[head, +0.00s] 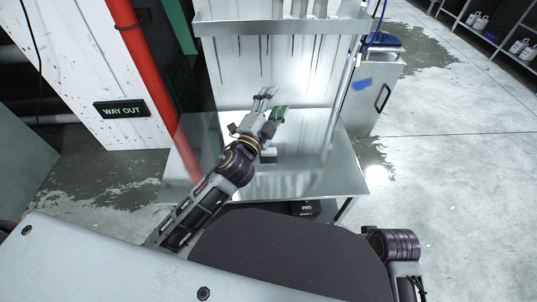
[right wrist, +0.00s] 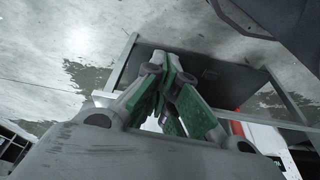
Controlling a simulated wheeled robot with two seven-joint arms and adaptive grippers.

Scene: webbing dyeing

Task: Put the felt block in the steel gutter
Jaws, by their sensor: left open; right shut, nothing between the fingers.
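In the head view, my left gripper (head: 271,104) is open and empty above the steel table (head: 345,180), its green-padded fingers pointing away from me. A small block with a pale front (head: 268,156), likely the felt block, lies on the table just nearer than the gripper, close beside my left wrist and partly hidden by it. A long steel ledge (head: 240,28) runs across the panel behind the table; it looks like the steel gutter, but its inside is hard to see. In the right wrist view, my right gripper (right wrist: 171,62) is shut and empty.
The floor farther right is clear. Shelves with bottles (head: 478,22) stand far right.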

